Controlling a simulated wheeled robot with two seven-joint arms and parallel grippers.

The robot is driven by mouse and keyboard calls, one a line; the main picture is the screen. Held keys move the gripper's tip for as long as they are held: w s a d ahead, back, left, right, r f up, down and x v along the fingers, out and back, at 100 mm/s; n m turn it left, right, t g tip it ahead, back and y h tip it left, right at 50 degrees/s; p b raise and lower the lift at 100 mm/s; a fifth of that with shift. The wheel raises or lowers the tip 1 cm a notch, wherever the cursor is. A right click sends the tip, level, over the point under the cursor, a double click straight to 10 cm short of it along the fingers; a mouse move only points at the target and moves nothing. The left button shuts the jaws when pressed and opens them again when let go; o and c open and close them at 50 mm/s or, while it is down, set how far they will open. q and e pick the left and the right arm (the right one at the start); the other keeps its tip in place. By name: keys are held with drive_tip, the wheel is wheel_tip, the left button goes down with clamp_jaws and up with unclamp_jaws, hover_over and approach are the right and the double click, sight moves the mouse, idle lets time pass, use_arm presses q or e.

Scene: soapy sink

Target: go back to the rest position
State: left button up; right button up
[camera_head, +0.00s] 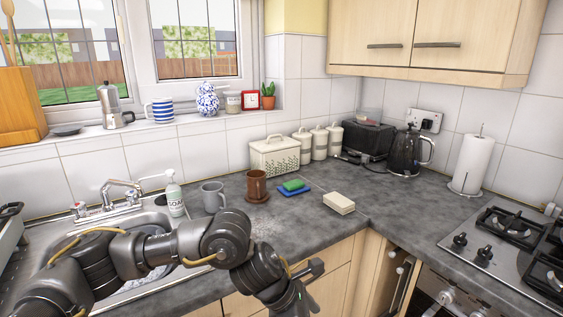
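My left arm reaches in from the lower left across the front of the sink. Its gripper (303,291) is at the bottom centre, in front of the counter edge and the cupboard fronts. My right arm and gripper are not in view.
The sink (150,217) lies behind my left arm. A soap bottle (175,196), grey mug (213,197), brown mug (257,187), green sponge (293,184) and cream block (339,203) stand on the counter. A hob (500,245) is at right. The counter's middle right is clear.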

use_arm(q)
drive_tip(key=s+d+r+n+t+h, duration=0.2)
drive_tip(key=s+d+n+t+h, duration=0.35)
drive_tip(key=n, duration=0.75)
drive_tip(key=w+a+f+n+t+y, duration=0.25)
drive_tip(key=a+n, duration=0.25)
drive_tip(key=n, duration=0.5)
drive_tip(key=w+a+f+n+t+y, duration=0.1)
drive_tip(key=w+a+f+n+t, duration=0.15)
drive_tip(key=a+n, duration=0.5)
drive_tip(key=s+a+f+n+g+y, duration=0.2)
drive_tip(key=s+a+f+n+y, duration=0.45)
drive_tip(key=a+f+n, duration=0.55)
drive_tip(key=s+a+f+n+g+y, duration=0.1)
drive_tip(key=s+a+f+n+g, duration=0.15)
drive_tip(key=s+a+n, duration=0.45)
drive_tip(key=s+a+f+n+g+y, duration=0.25)
drive_tip(key=s+a, duration=0.25)
drive_tip(key=s, duration=0.3)
wheel_tip(320, 180, down, 27)
drive_tip(key=s, duration=0.2)
drive_tip(key=s+a+f+m+g, duration=0.1)
drive_tip(key=s+a+f, duration=0.3)
drive_tip(key=s+f, duration=1.1)
drive_tip(key=shift+a+g+h, duration=0.15)
drive_tip(key=shift+g+h, duration=0.15)
drive_tip(key=shift+g, duration=0.05)
